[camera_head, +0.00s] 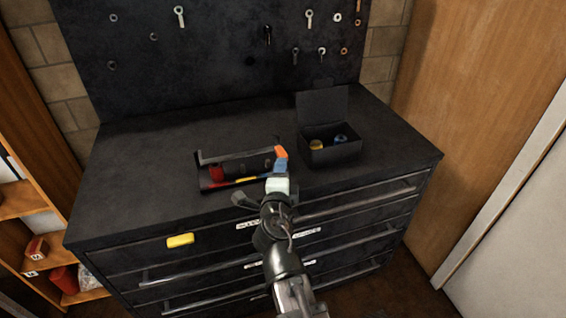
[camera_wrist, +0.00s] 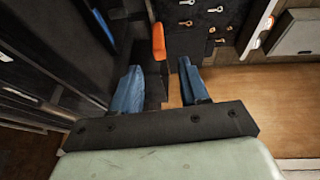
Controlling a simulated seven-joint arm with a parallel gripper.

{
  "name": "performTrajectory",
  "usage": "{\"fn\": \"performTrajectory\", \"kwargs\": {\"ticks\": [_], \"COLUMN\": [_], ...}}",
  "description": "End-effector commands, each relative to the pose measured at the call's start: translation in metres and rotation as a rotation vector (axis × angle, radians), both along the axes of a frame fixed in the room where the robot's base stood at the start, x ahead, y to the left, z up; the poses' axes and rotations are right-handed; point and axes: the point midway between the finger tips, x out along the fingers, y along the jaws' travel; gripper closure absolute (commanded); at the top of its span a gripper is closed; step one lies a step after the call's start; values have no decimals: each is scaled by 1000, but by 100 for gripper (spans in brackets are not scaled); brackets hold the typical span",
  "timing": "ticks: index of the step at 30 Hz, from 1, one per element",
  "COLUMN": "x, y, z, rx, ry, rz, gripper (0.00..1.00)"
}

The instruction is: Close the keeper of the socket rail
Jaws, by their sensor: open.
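The socket rail (camera_head: 205,186) is a dark, tray-like holder near the front of the cabinet top. A red socket (camera_head: 216,173) sits at its left end, and a yellow piece (camera_head: 246,180) shows along its front. A grey bar, which looks like the keeper (camera_head: 232,155), stands raised over the rail. It has an orange tab (camera_head: 281,152) at its right end. My gripper (camera_head: 280,167) is at that right end, just below the tab. In the wrist view, the blue fingers of my gripper (camera_wrist: 161,70) are apart, with the orange tab (camera_wrist: 158,42) ahead between them. Contact cannot be told.
An open black box (camera_head: 330,152) with a yellow and a blue item stands right of the rail, its lid up. A dark pegboard (camera_head: 220,50) with hung tools rises behind. A yellow block (camera_head: 180,240) is at the cabinet's front. The cabinet top (camera_head: 140,190) is clear at left.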

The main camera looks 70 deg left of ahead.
Motion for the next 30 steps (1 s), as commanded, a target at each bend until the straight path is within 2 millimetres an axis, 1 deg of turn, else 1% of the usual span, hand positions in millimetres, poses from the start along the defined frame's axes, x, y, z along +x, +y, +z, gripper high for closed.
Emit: {"fn": "performTrajectory", "kwargs": {"ticks": [1, 3, 7, 10, 17, 20, 22, 23, 26, 29, 30], "x": [-4, -8, -14, -16, -16, -15, -8, -4, 10, 27, 34], "y": [-14, -24, -36, -40, -40, -40, -41, -41, -41, -31, -23], "z": [1, 3, 4, 5, 5, 5, 6, 10, 32, 66, 83], "rx": [1, 1, 1, 0, 0, 0, 1, 7, 39, 83, 104], "ry": [0, 0, 0, 0, 0, 0, 0, 0, 0, -2, -3], "rz": [1, 0, 0, 0, -1, -3, -12, -19, -38, -61, -71], "gripper": [55, 55, 55, 55, 55, 63, 70, 73, 82, 92, 96]}}
